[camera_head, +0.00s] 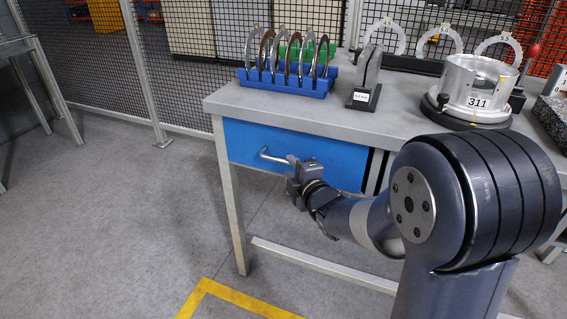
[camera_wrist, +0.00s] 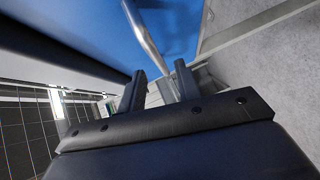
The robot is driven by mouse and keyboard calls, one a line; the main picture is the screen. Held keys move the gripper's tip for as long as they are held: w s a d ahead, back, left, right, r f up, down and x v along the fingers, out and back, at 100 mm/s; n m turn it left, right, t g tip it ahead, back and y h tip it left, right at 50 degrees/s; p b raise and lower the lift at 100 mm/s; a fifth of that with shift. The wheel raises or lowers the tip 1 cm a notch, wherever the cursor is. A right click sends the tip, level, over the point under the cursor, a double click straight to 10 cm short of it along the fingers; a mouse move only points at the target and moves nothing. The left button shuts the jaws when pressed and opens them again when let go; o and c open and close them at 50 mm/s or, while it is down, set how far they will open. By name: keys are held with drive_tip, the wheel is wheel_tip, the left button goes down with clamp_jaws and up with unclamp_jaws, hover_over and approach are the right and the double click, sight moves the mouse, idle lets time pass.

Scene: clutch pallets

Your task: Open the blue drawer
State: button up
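The blue drawer (camera_head: 245,142) is set under the grey workbench top, and its front looks flush with the bench. Its metal bar handle (camera_head: 266,154) sticks out from the front. My gripper (camera_head: 296,164) is at the right part of the handle, in front of the drawer. In the wrist view, the two dark fingers of my gripper (camera_wrist: 160,68) stand apart. The silver handle (camera_wrist: 146,36) runs down toward the gap between them, against the blue drawer front (camera_wrist: 85,25). I cannot tell whether the fingers touch the handle.
The workbench (camera_head: 225,103) carries a blue rack (camera_head: 285,88) of rings, a dark stand (camera_head: 364,95) and a metal clutch housing (camera_head: 470,85). A bench leg (camera_head: 232,215) stands at the left. Floor to the left is clear, with yellow tape (camera_head: 240,298) in front.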

sight(285, 162)
drive_tip(key=shift+x, duration=2.55)
drive_tip(key=shift+c, duration=0.4)
clamp_jaws()
